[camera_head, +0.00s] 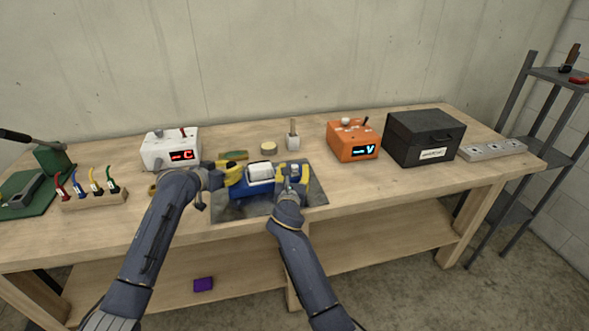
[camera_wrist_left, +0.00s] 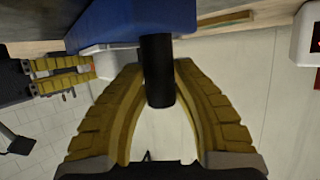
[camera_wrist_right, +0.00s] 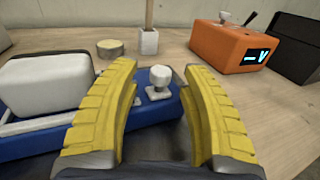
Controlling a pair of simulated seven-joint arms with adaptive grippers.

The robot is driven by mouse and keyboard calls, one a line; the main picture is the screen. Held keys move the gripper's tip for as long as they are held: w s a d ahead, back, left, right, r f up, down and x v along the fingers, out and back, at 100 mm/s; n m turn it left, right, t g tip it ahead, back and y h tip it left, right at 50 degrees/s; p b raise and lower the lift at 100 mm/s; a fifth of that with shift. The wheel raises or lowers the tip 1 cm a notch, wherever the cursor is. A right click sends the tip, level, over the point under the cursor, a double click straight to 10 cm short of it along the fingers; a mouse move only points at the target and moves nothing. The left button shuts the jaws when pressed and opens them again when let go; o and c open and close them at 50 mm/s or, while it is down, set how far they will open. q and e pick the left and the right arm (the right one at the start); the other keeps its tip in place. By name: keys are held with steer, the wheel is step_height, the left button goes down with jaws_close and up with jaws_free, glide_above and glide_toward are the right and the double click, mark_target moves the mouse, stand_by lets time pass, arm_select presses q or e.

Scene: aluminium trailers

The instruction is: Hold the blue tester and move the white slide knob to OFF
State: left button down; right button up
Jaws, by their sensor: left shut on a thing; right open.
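The blue tester (camera_head: 243,190) lies on a dark mat (camera_head: 312,187) on the bench, with a large white block on its top. My left gripper (camera_head: 232,174) is at its left end, shut on a black post (camera_wrist_left: 157,70) that sticks out of the blue body (camera_wrist_left: 130,22). The white slide knob (camera_wrist_right: 159,82) stands on a small white plate near the tester's right end. My right gripper (camera_wrist_right: 160,100) is open, with its yellow fingers on either side of the knob in that wrist view. I cannot tell if they touch it. The OFF marking is not readable.
An orange device (camera_head: 353,143) and a black case (camera_head: 424,138) stand to the right. A white device (camera_head: 171,150) and a wooden rack with coloured tools (camera_head: 95,200) stand to the left. A round yellow tin (camera_head: 269,148) and a small white holder (camera_head: 292,142) stand behind the tester.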

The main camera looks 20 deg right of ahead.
steer(key=shift+x, duration=0.8)
steer(key=shift+o, duration=0.2)
jaws_close()
